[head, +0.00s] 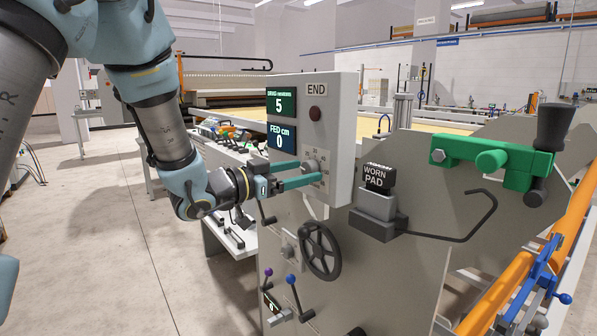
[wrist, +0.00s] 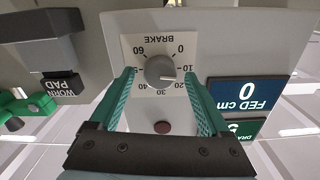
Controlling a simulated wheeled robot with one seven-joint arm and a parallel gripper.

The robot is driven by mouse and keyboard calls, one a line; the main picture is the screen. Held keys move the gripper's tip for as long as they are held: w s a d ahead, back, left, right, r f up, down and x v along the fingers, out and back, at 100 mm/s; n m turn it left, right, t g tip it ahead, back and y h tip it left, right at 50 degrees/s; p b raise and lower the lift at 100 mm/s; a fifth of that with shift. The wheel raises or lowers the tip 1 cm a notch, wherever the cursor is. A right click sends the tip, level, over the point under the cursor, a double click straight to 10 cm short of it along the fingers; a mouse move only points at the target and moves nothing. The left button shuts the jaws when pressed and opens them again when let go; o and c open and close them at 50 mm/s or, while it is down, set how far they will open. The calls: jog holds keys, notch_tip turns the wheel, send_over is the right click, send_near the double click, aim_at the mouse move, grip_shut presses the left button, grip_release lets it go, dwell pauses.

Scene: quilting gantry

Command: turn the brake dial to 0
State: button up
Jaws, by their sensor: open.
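The brake dial (wrist: 160,70) is a round grey knob on a pale plate marked BRAKE, with numbers from 0 to 60; it appears upside down in the wrist view. Its pale pointer mark seems to lie on the side near 10 and 20, but is too small to read exactly. In the head view the dial (head: 309,166) sits low on the grey control panel (head: 343,120). My gripper (wrist: 158,76) is open, its two green fingers on either side of the knob with gaps between. In the head view my gripper (head: 311,171) reaches the panel from the left.
A green display (head: 280,104) reads 5 newtons and a blue one (head: 282,137) reads 0 cm. A dark red button (head: 315,113) sits above the dial. A black handwheel (head: 321,250) is below, and a WORN PAD block (head: 379,180) stands to the right.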

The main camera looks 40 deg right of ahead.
grip_shut()
dwell(0.5)
jog(key=shift+n, duration=0.4)
jog(key=n+p, duration=0.2)
jog(key=n, duration=0.2)
jog(key=shift+w+r, duration=0.1)
jog(key=n+p, duration=0.2)
jog(key=n, duration=0.2)
jog(key=shift+n+p, duration=0.75)
jog(key=shift+n, duration=0.05)
grip_release()
